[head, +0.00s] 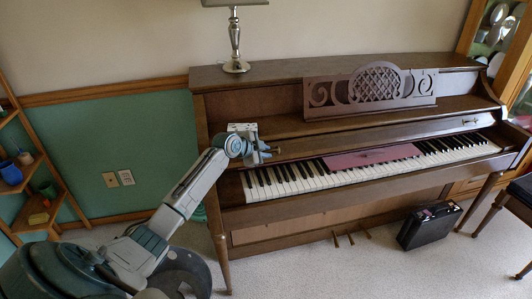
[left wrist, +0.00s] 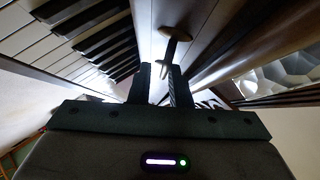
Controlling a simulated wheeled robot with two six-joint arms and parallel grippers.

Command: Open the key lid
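The upright piano (head: 290,225) stands against the wall, with its white and black keys (head: 310,178) exposed. The wooden key lid (head: 330,143) shows as a strip above and behind the keys, with a small knob (head: 275,150) near its left end and another knob (head: 469,122) near its right end. My left gripper (head: 266,152) is at the left knob. In the left wrist view the knob (left wrist: 173,40) lies just ahead of the fingertips (left wrist: 162,72), its near end between them. The fingers stand apart, with a visible gap. My right gripper is in neither view.
A flat pink piece (head: 372,156) lies over the middle keys. A carved music stand (head: 375,88) and a silver lamp (head: 235,45) are on the piano. A black case (head: 429,225) stands on the floor at right; shelves (head: 35,175) stand at left.

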